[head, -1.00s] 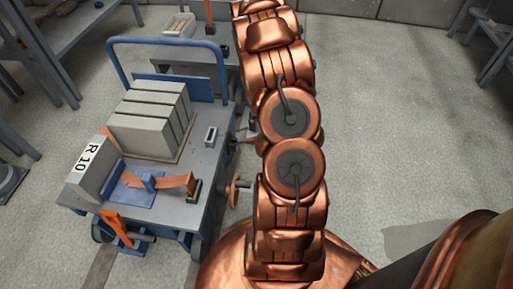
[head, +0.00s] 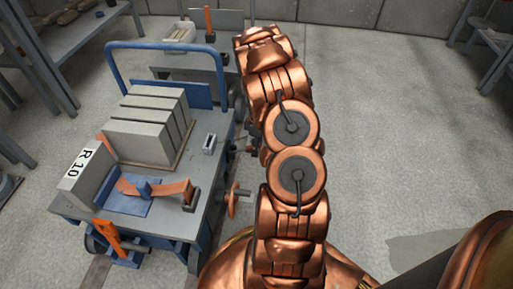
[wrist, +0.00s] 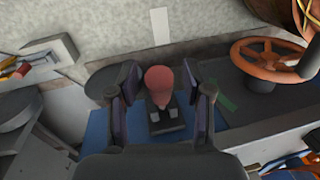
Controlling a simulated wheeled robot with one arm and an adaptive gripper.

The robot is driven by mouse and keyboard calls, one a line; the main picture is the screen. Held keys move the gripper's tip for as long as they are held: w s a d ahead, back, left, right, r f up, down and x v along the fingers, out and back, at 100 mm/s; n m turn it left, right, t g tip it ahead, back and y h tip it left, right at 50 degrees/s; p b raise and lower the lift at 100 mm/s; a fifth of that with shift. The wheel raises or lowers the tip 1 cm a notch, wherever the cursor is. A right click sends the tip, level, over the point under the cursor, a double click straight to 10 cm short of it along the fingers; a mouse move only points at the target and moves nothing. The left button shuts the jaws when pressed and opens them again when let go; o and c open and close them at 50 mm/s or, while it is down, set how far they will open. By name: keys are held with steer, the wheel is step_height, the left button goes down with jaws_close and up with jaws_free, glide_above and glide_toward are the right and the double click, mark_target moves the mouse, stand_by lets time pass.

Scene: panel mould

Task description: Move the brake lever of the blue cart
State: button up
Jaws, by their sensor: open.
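The blue cart (head: 215,195) stands at the left of the head view, with a grey top and a blue push rail. In the wrist view, a lever with a rounded red knob (wrist: 159,80) stands on a dark base over a blue surface. My gripper (wrist: 162,95) is open, with one dark finger on each side of the knob. A gap shows between the knob and each finger. In the head view, my arm hides most of my gripper and this lever.
An orange handwheel (wrist: 262,62) is right of my gripper; it also shows at the cart's side in the head view (head: 233,197). Grey blocks (head: 150,125) and a block marked R 10 (head: 85,172) lie on the cart. Floor right of my arm is clear.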

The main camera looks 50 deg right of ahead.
jaws_close()
stand_by(0.4)
